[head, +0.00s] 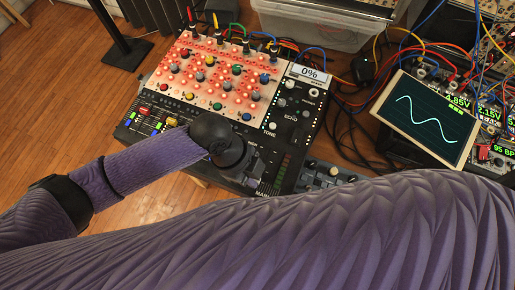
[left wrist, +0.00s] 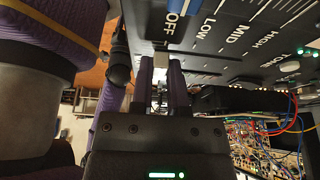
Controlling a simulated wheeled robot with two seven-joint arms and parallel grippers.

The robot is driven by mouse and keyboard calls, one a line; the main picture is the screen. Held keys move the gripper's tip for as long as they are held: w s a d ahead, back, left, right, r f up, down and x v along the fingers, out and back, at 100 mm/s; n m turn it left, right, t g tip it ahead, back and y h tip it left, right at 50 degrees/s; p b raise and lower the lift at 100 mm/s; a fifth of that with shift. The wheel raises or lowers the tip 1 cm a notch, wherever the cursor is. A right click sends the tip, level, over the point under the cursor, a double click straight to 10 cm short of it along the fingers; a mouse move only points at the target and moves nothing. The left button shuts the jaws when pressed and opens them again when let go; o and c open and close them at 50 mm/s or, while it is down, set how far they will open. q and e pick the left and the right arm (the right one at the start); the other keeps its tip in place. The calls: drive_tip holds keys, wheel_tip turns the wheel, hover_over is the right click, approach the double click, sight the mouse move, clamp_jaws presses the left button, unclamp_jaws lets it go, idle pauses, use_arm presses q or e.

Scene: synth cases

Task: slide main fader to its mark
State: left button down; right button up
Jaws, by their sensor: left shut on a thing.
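The mixer console (head: 283,120) lies on the table, and its black lower edge carries the label MAIN. Its small display (head: 311,73) reads 0%. My left gripper (left wrist: 161,65) is at the panel, its two fingers close together and shut on a small pale piece, which I take to be the main fader's cap (left wrist: 159,75). Most of the cap is hidden between the fingers. In the head view my black left wrist covers much of the fader area, so the fader's mark cannot be made out. My right gripper is not in view.
A tilted screen (head: 432,118) with a wave trace stands to the right. Tangled patch cables (head: 345,100) run between it and the console. A clear plastic bin (head: 318,22) stands behind. Colored knobs and several small faders surround my left wrist.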

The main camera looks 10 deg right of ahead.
use_arm(q)
drive_tip(key=shift+s, duration=0.1)
drive_tip(key=c, duration=0.6)
unclamp_jaws()
drive_tip(key=shift+a, duration=0.1)
drive_tip(key=p+v, duration=0.3)
drive_tip(key=v, duration=0.7)
drive_tip(key=shift+f, duration=0.1)
